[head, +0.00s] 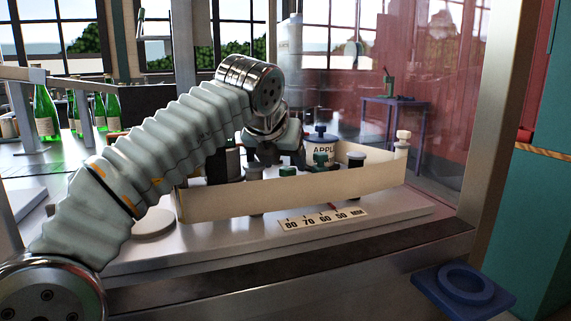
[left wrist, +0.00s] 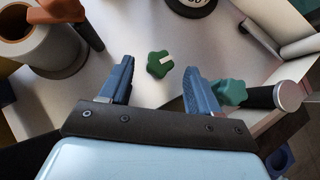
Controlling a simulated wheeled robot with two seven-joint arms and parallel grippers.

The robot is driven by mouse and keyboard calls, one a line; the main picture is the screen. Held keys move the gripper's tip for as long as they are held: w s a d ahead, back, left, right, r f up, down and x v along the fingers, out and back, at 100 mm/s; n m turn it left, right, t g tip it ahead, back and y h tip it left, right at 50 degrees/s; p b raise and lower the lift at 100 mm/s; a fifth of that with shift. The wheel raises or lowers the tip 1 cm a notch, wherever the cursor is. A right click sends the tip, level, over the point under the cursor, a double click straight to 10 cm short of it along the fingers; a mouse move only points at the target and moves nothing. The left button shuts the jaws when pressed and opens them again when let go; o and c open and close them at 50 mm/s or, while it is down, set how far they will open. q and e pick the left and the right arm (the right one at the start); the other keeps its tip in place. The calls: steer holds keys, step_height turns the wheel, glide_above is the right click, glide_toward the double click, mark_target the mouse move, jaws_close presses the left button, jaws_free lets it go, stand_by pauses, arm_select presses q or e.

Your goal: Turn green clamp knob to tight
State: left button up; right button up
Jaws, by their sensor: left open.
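In the left wrist view a green lobed knob (left wrist: 160,63) with a white bar on top sits on the pale bench plate, just beyond and between my left gripper's (left wrist: 157,82) two blue fingers. The fingers are apart with nothing held, and a gap shows between them and the knob. A teal-green lobed knob (left wrist: 230,92) lies just right of the right finger, partly overlapped by it. In the head view my left gripper (head: 273,153) hangs over the fenced bench, its fingers mostly hidden by my wrist.
A low cream wall (head: 300,196) rings the work area. A scale plate (head: 322,221) lies before it. A dark cylinder with a silver end (left wrist: 287,97) is beside the teal knob. A blue ring holder (head: 465,283) is at front right.

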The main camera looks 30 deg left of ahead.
arm_select(q)
steer(key=shift+x, duration=1.2)
steer(key=c, duration=1)
steer(key=shift+m+h, duration=0.5)
steer(key=shift+m, duration=0.2)
steer(key=shift+c, duration=0.2)
steer(key=o, duration=1)
steer(key=shift+o, duration=0.2)
steer(key=shift+s, duration=0.1)
